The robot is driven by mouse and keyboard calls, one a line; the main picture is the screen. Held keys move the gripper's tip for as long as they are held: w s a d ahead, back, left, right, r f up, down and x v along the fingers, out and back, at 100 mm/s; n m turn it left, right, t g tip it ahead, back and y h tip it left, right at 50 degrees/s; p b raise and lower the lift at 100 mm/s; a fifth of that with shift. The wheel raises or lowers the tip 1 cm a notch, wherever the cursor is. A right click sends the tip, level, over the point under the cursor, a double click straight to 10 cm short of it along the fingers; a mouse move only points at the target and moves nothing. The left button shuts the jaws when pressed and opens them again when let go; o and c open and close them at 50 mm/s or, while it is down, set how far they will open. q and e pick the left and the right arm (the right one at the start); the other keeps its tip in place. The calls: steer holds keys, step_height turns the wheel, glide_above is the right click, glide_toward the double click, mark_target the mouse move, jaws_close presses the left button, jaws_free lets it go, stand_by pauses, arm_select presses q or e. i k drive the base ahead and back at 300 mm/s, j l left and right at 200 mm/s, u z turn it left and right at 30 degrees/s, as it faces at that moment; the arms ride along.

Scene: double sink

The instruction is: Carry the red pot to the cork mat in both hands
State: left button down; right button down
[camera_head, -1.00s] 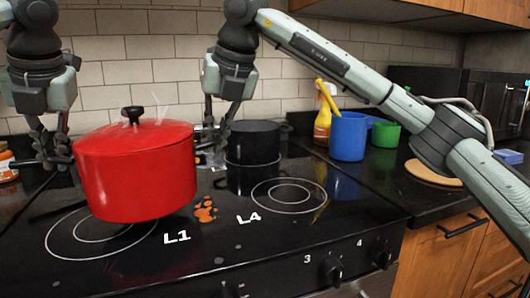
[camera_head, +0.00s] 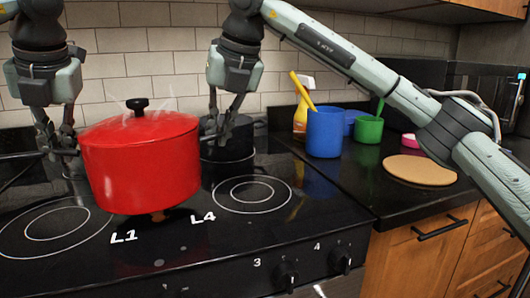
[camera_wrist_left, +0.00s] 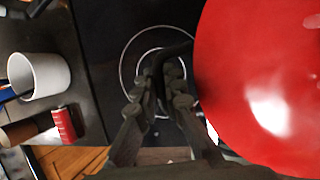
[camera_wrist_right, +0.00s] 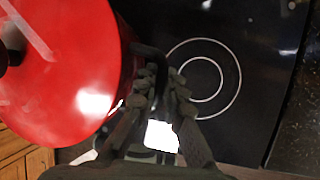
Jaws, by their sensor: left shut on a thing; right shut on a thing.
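The red pot (camera_head: 142,165), lidded with a black knob and faintly steaming, is held level above the black stove top between my two grippers. My left gripper (camera_head: 62,150) is shut on the pot's left handle; the left wrist view shows its fingers (camera_wrist_left: 160,95) around the dark handle beside the red lid. My right gripper (camera_head: 212,130) is shut on the right handle, also seen in the right wrist view (camera_wrist_right: 160,90). The round cork mat (camera_head: 419,170) lies bare on the dark counter to the right, partly behind my right arm.
A black pot (camera_head: 228,150) stands on the stove behind and right of the red pot. A blue container (camera_head: 324,132) with a yellow utensil, a spray bottle (camera_head: 300,112) and a green cup (camera_head: 368,130) stand on the counter left of the mat. Stove knobs (camera_head: 287,274) line the front.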

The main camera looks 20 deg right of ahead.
mark_target(418, 167)
steer(key=l+z, duration=0.1)
steer(key=l, duration=3.05)
